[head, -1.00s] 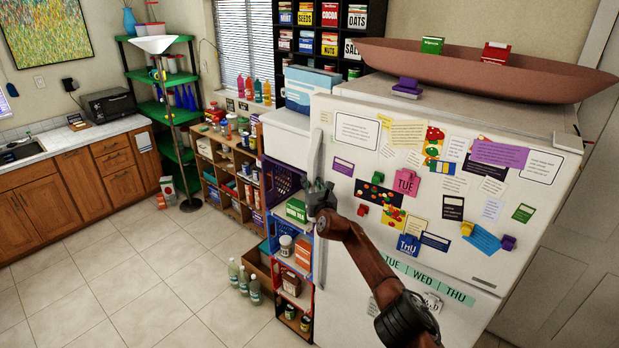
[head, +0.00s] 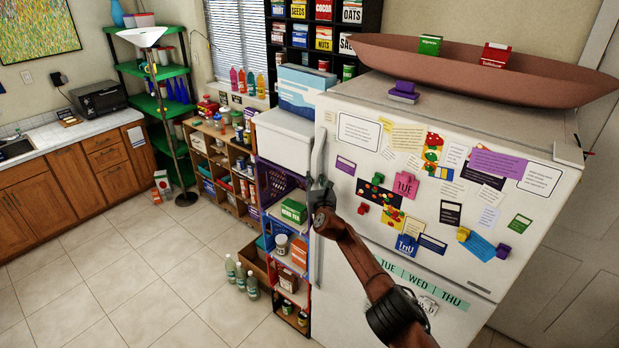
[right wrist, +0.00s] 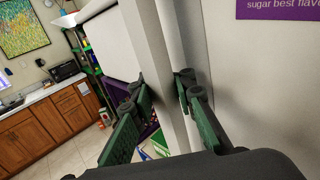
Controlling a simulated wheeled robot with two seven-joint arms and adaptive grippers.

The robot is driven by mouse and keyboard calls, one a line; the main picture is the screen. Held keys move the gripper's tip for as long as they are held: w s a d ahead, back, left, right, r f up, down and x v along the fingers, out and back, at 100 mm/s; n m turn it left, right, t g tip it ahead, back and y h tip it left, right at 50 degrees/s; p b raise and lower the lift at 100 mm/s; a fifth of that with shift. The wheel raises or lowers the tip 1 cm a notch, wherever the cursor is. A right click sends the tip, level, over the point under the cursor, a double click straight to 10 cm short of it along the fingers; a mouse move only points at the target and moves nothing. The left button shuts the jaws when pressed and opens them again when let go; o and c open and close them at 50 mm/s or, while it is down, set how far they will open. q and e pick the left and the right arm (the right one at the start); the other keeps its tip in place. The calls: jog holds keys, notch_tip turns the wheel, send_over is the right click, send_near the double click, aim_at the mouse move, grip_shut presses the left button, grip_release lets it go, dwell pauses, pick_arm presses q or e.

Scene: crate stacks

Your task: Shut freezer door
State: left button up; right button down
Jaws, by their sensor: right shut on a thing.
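The freezer door (head: 395,168) is the white upper door of the fridge, covered with notes and magnets. It looks flush or nearly flush with the cabinet; a small gap cannot be ruled out. Its white handle (head: 318,153) runs up the door's left edge. My right gripper (head: 320,188) is shut on the handle, at its lower part. In the right wrist view, the green-padded fingers (right wrist: 162,112) stand on both sides of the pale upright handle (right wrist: 158,70), with the door (right wrist: 225,75) to the right. My left gripper is not in view.
A long brown boat-like tray (head: 480,78) lies on the fridge top with small boxes in it. Left of the fridge stand stacked crates (head: 272,185) under a white box (head: 284,140). Bottles (head: 241,275) stand on the floor. Open tile floor lies to the left.

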jog(key=c, duration=2.3)
grip_release()
jog(key=shift+w+d+f, duration=0.1)
jog(key=shift+d+f, duration=0.3)
jog(key=shift+d, duration=0.35)
jog(key=o, duration=0.5)
jog(key=shift+d, duration=0.2)
jog(key=shift+o, duration=0.6)
jog(key=shift+s+a+r, duration=0.15)
jog(key=shift+s+a, duration=0.1)
jog(key=shift+a, duration=0.05)
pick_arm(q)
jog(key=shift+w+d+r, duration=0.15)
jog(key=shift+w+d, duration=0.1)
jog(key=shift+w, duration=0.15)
pick_arm(e)
jog(key=shift+r, duration=0.1)
